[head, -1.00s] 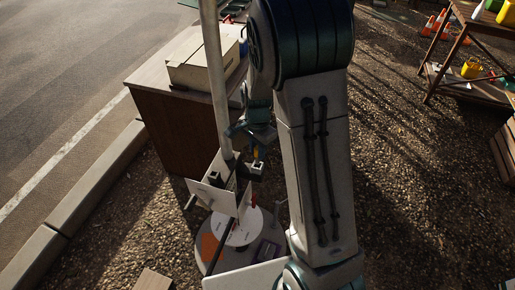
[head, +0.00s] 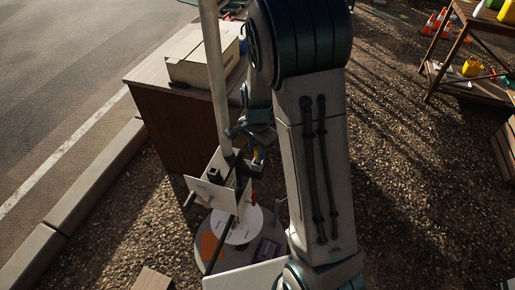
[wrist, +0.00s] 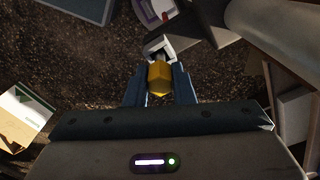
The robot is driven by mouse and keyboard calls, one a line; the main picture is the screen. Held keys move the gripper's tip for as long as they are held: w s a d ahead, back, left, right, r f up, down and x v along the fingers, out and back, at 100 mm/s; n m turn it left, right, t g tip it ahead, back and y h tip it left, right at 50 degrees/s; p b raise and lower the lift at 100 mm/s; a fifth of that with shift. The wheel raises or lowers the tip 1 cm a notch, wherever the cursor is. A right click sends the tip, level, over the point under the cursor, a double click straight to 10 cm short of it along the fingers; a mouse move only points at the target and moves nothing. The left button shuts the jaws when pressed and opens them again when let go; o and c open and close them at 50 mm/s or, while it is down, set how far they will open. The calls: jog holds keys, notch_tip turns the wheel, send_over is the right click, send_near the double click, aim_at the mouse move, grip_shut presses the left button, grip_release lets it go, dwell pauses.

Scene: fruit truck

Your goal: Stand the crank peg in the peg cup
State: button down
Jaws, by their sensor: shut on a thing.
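My gripper (head: 258,150) is beside the pale pole, in front of the wooden cabinet. It is shut on a yellow crank peg (wrist: 159,78), which sits between the two blue-grey fingers in the wrist view. A little of the yellow peg (head: 257,154) also shows in the head view. Just beyond the peg's tip in the wrist view is a small whitish holder with a dark opening (wrist: 158,47), which looks like the peg cup. Whether the peg touches it or is inside it, I cannot tell.
The pale pole (head: 215,75) rises close to my gripper, with pale plates (head: 211,193) around its lower part. A round base (head: 207,222) lies below. The cabinet (head: 175,130) carries a cream box (head: 203,60).

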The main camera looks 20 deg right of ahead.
aim_at(257, 148)
jog(key=shift+f+b, duration=0.45)
jog(key=shift+f, duration=0.25)
jog(key=c, duration=1.1)
grip_release()
jog(key=shift+c, duration=0.2)
notch_tip(257, 148, up, 14)
jog(key=shift+b, duration=0.4)
jog(key=shift+f, duration=0.1)
jog(key=s+r+n+t, duration=0.3)
jog(key=s+n, duration=0.9)
jog(key=s, duration=0.7)
jog(key=shift+s, duration=0.15)
